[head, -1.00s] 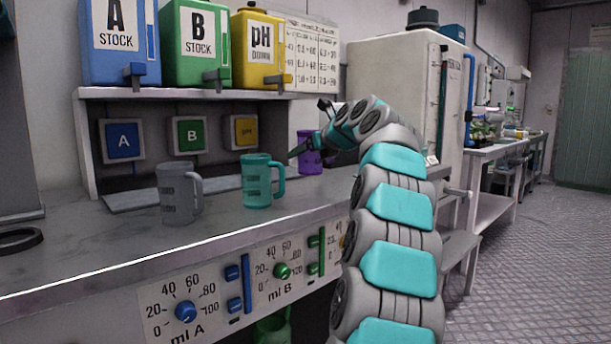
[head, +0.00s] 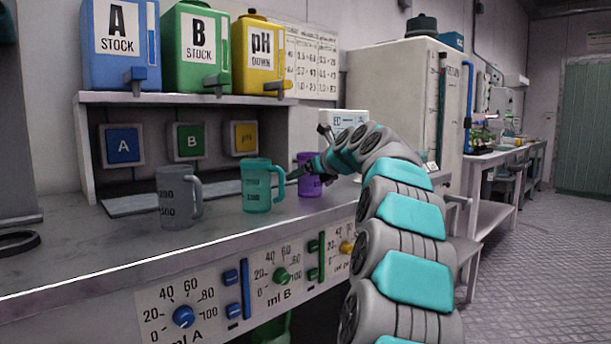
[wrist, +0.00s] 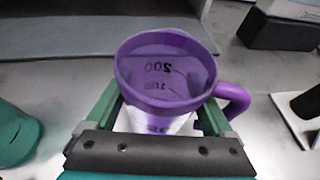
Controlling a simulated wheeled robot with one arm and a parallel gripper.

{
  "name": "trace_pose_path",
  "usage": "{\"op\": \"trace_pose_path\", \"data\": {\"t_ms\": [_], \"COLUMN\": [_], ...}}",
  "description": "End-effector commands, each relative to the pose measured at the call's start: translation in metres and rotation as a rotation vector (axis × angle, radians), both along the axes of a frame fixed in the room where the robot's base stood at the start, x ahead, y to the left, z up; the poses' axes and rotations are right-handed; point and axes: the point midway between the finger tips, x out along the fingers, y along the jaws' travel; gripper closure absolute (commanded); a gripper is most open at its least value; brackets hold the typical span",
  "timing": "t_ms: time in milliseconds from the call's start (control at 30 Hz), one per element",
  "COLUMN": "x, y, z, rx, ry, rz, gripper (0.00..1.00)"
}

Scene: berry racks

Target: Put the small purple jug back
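I cannot tell whether the jug's base touches the counter. The jug looks empty.
A teal jug (head: 256,187) is close to the left of the purple jug, and a grey jug (head: 175,199) farther left. Stock tanks (head: 195,47) stand on a shelf (head: 180,98) behind. A white EC device (head: 347,117) is behind my wrist. The counter front carries dials (head: 183,317).

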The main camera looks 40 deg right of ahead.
Motion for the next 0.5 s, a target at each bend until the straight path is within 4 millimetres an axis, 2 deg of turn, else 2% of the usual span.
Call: {"op": "trace_pose_path", "data": {"t_ms": [33,100,500], "x": [0.0001,0.0001,-0.0018], "y": [0.0,0.0,0.0004], "z": [-0.0001,-0.0001,0.0023], "rx": [0.0,0.0,-0.001], "ry": [0.0,0.0,0.0], "rz": [0.0,0.0,0.0], "gripper": [0.07,0.0,0.0]}}
